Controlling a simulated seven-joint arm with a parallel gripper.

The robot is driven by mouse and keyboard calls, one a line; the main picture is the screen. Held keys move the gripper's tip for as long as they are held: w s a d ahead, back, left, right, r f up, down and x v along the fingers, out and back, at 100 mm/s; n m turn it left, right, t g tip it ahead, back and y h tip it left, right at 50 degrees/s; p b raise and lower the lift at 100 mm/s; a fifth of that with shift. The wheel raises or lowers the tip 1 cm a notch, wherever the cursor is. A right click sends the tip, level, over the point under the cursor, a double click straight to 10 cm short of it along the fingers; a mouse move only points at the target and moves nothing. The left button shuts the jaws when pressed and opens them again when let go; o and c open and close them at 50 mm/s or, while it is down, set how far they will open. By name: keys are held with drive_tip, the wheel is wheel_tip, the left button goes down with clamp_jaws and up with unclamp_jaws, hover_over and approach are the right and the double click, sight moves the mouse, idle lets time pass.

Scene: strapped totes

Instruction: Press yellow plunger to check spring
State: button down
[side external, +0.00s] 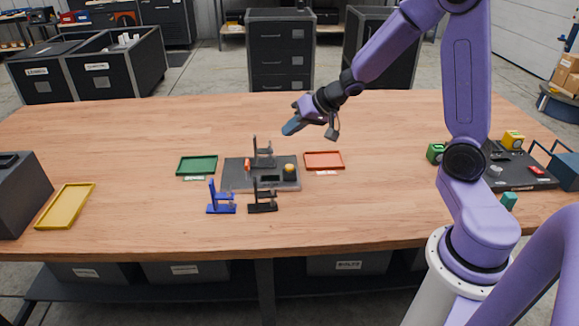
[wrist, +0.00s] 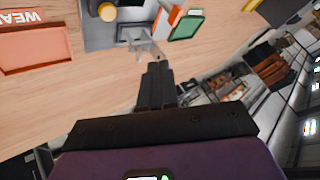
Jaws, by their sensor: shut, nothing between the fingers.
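The yellow plunger (side external: 289,167) is a small round yellow piece on the right part of a dark grey fixture plate (side external: 235,181). My gripper (side external: 289,129) is shut and empty, raised above the table and tilted toward the left. It is apart from the plunger. In the wrist view the gripper's dark fingers (wrist: 156,70) are together, pointing toward the grey clamp (wrist: 145,43) on the plate.
A green tray (side external: 197,165) lies left of the plate, a red-orange tray (side external: 324,160) right of it. A grey clamp (side external: 263,154) and an orange piece (side external: 247,165) stand on the plate. Blue (side external: 220,198) and black (side external: 263,199) clamps stand in front. The table behind is clear.

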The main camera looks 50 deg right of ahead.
sight(293, 166)
drive_tip(key=shift+w+d+f+m, duration=0.15)
drive_tip(key=shift+w+d+m, duration=0.3)
drive_tip(key=shift+d, duration=0.3)
drive_tip(key=shift+f, duration=0.1)
drive_tip(key=shift+f, duration=4.3)
drive_tip(key=shift+f, duration=0.1)
drive_tip(key=shift+f, duration=0.35)
drive_tip(key=shift+s+f, duration=0.1)
drive_tip(key=shift+f, duration=0.6)
drive_tip(key=shift+r, duration=1.1)
